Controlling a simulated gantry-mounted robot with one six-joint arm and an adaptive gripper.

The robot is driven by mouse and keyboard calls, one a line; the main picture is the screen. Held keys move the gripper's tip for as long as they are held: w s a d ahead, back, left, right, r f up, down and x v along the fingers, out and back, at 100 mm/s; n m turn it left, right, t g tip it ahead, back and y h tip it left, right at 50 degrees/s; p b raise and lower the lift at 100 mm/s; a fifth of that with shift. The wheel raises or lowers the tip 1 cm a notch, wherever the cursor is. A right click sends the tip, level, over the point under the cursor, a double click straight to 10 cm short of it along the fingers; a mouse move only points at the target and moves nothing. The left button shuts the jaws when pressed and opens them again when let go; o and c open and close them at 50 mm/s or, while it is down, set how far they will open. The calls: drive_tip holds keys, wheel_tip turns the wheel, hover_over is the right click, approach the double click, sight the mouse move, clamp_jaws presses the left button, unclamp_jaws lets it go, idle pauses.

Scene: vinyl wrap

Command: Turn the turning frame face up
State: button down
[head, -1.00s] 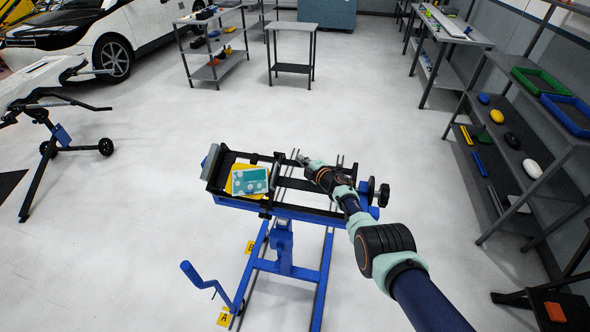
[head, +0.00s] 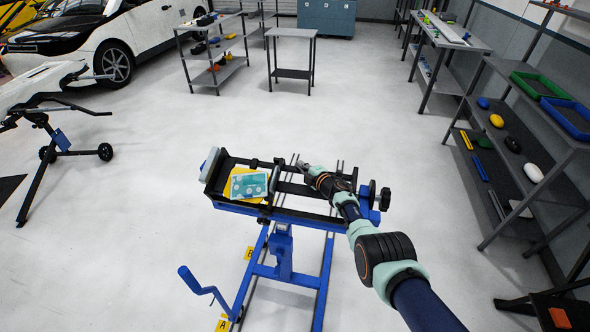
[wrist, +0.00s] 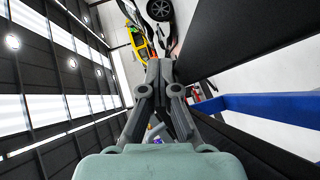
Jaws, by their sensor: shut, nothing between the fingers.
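The turning frame (head: 290,211) is a black rectangular frame with blue side rails on a blue stand (head: 283,255). A teal-and-white card (head: 249,184) and a yellow piece (head: 238,191) lie within its left part. Black round knobs (head: 385,199) sit at its right end. My gripper (head: 301,163) is over the frame's far side, right of the card; whether it touches the frame is unclear. In the wrist view my gripper (wrist: 160,66) is shut and empty, with a dark beam and a blue beam (wrist: 265,104) of the frame close on its right.
A blue crank handle (head: 196,281) sticks out low at the stand's front left, near yellow labels A and B. Shelving with trays (head: 540,83) stands along the right. A small table (head: 291,50) and a white car (head: 150,30) are behind. Open floor surrounds the stand.

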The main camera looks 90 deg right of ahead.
drive_tip(key=s+a+r+p, duration=0.5)
drive_tip(key=r+p, duration=0.5)
drive_tip(key=p, duration=0.6)
drive_tip(key=shift+s+a+r, duration=0.2)
drive_tip(key=shift+s+r, duration=0.05)
drive_tip(key=shift+s, duration=0.3)
